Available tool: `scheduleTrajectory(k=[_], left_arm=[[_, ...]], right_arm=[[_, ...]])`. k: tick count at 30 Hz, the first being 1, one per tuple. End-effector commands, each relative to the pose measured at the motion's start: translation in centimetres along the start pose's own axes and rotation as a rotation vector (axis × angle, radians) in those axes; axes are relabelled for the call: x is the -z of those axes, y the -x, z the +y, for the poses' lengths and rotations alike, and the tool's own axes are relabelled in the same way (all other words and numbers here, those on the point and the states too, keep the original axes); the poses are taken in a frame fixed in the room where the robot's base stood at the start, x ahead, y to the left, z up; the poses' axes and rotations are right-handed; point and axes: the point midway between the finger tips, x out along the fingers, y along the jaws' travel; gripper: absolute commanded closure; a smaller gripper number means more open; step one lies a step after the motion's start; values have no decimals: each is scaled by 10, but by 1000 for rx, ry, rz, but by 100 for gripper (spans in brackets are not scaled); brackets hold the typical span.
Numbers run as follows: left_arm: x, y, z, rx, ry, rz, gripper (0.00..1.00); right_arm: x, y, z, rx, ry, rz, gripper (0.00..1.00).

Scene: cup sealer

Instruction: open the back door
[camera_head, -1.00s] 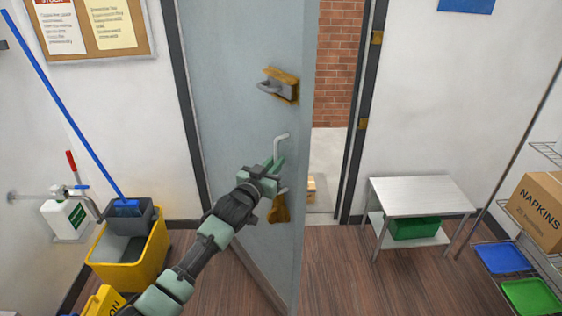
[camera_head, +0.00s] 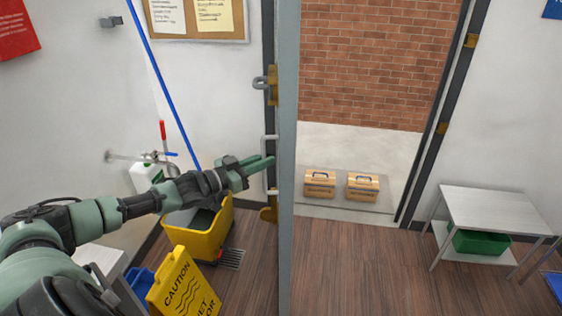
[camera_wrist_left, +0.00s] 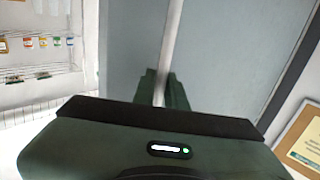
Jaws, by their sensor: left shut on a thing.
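The back door (camera_head: 287,220) is grey-blue and stands swung open, seen almost edge-on in the head view. A pale vertical pull handle (camera_head: 270,138) is on its left face. My left gripper (camera_head: 268,163) is shut on this handle from the left. In the left wrist view the fingers (camera_wrist_left: 163,90) sit around the handle bar (camera_wrist_left: 173,38), with the door's flat face (camera_wrist_left: 220,50) behind. A latch (camera_head: 265,84) with a brass plate is above the handle. My right gripper is not in view.
The doorway is open, showing a brick wall (camera_head: 370,60) and two cartons (camera_head: 320,184) outside. A yellow mop bucket (camera_head: 205,235) and yellow caution sign (camera_head: 182,284) stand left of the door. A metal table (camera_head: 497,209) is right of the doorway. Floor before the opening is clear.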

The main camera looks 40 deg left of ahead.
Motion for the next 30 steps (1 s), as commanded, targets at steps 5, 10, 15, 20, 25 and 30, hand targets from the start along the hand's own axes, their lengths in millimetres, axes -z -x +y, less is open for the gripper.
scheduleTrajectory(k=[5,10,15,20,25,30], left_arm=[[4,10,-12,6,1,5,100],[4,12,-14,6,1,7,100],[5,12,-14,6,0,8,100],[6,12,-14,7,-1,8,76],[4,12,-14,5,-1,6,66],[2,12,-13,4,0,4,66]], right_arm=[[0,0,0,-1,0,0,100],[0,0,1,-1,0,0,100],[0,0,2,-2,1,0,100],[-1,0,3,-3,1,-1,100],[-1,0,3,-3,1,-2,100],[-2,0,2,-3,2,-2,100]])
